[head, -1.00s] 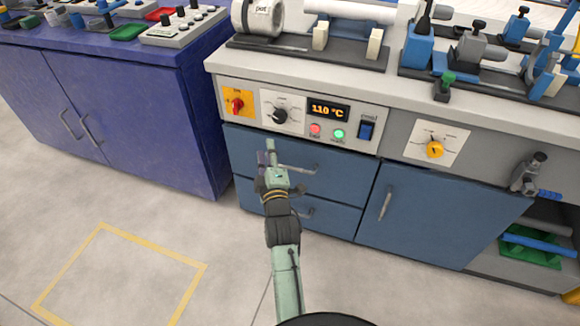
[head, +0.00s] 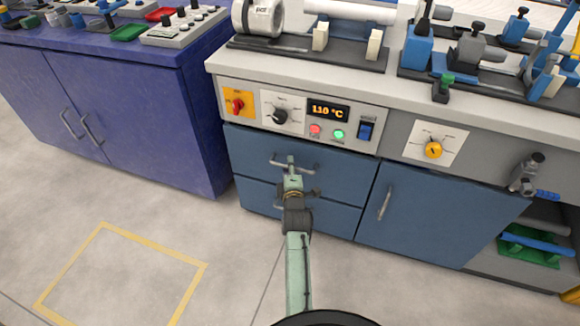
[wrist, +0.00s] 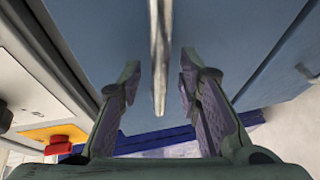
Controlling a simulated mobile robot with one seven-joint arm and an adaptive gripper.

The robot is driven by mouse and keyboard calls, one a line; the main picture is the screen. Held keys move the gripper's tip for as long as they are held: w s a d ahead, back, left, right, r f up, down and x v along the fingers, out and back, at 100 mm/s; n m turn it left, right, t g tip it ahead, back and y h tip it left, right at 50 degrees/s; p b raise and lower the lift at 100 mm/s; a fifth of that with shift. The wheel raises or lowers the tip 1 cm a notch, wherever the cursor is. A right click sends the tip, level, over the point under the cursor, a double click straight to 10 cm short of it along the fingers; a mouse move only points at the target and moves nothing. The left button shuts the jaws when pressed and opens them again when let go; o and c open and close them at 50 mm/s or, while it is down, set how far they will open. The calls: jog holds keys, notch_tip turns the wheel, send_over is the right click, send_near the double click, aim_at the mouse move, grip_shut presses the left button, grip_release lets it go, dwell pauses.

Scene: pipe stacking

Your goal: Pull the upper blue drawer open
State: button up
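The upper blue drawer (head: 340,168) is shut, its front flush with the cabinet below the control panel. Its grey bar handle (head: 273,161) runs across the front, the middle partly hidden by my gripper (head: 291,163). In the wrist view, the handle (wrist: 160,40) stands between the two fingers of my gripper (wrist: 160,78), with a gap on each side. The fingers are open, and I see no contact with the handle. The drawer front (wrist: 230,35) fills the upper part of that view.
The lower blue drawer (head: 335,215) is right below, its handle partly hidden by my arm. A blue cupboard door (head: 430,215) is on the right. Floor in front is clear.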

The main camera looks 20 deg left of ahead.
jog(key=shift+w+a, duration=0.15)
jog(key=shift+w, duration=0.15)
jog(key=shift+c, duration=0.3)
grip_shut()
dwell(0.5)
